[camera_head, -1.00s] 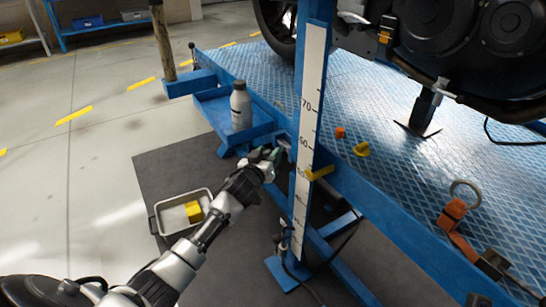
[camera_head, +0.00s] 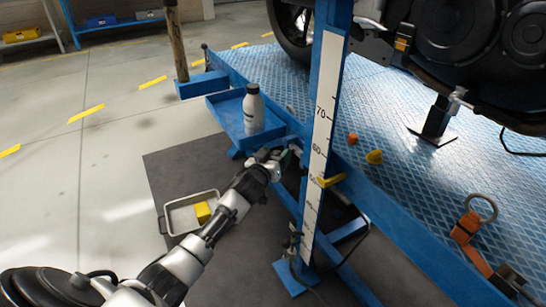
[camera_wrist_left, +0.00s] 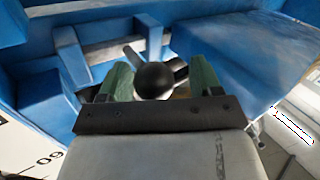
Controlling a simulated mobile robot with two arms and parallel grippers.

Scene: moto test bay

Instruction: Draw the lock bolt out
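The lock bolt shows as a round black knob (camera_wrist_left: 155,79) in the left wrist view, with a pale metal part just behind it. My left gripper (camera_wrist_left: 160,80) is open, with one green finger on each side of the knob. A narrow gap shows on the right side of the knob; on the left side the finger is very close, and contact cannot be told. In the head view my left gripper (camera_head: 277,157) is beside the blue post (camera_head: 345,75) with the white scale, below the lift's edge. The bolt's shaft is hidden. My right gripper is not in view.
A bottle (camera_head: 253,110) stands in the blue side tray (camera_head: 225,107) above my left gripper. A grey bin (camera_head: 172,221) with a yellow item lies on the dark mat. A yellow handle (camera_head: 331,181) sticks out at the post. The motorcycle (camera_head: 455,50) stands on the blue platform.

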